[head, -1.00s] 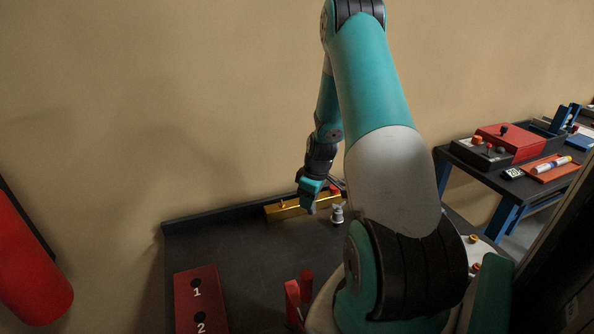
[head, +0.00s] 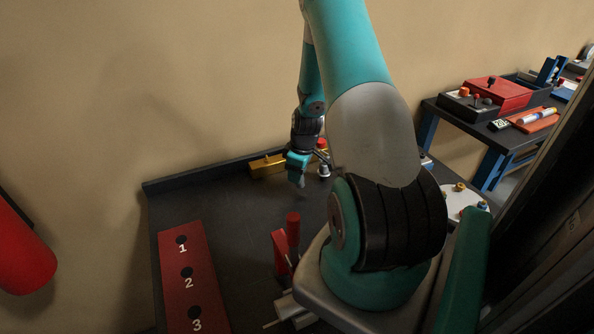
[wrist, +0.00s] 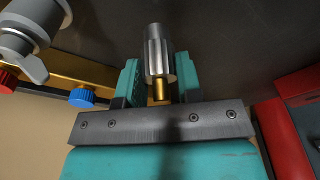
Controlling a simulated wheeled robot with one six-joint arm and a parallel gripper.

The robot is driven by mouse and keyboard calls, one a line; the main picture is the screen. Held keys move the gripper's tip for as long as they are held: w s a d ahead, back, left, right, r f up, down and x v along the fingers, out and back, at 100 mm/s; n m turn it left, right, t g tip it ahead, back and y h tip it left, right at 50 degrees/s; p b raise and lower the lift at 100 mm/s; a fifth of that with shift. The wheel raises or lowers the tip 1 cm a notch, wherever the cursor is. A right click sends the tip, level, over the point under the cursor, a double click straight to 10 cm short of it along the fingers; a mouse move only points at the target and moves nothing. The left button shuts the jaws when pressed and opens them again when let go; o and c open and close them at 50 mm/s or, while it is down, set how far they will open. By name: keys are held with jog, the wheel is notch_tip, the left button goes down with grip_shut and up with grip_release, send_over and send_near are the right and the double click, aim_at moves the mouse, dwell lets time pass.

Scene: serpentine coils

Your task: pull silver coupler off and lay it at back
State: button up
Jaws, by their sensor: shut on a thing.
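The silver coupler (wrist: 156,52) is a ribbed metal cylinder between my gripper's two teal fingers in the wrist view. My gripper (wrist: 157,80) is shut on it, and a short brass-coloured end (wrist: 160,91) shows below it. In the head view my gripper (head: 298,174) points down over the dark bench, in front of the gold bar (head: 266,166). The coupler is too small and too covered to make out clearly there. I cannot tell whether it touches anything besides the fingers.
A grey fitting (wrist: 22,38) with a lever and a blue knob (wrist: 82,97) are left in the wrist view. A red block (head: 190,285) with numbered holes lies front left on the bench. A red upright clamp (head: 291,243) stands nearby. The bench middle (head: 240,220) is clear.

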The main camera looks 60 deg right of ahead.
jog(key=o, duration=1.1)
jog(key=shift+r, duration=0.1)
jog(key=s+r+b, duration=0.1)
jog(key=r, duration=0.4)
jog(key=r+b, duration=0.1)
jog(key=r, duration=0.5)
jog(key=s+r+b, duration=0.1)
jog(key=r, duration=0.5)
jog(key=shift+s+d, duration=0.3)
jog(key=shift+s, duration=0.15)
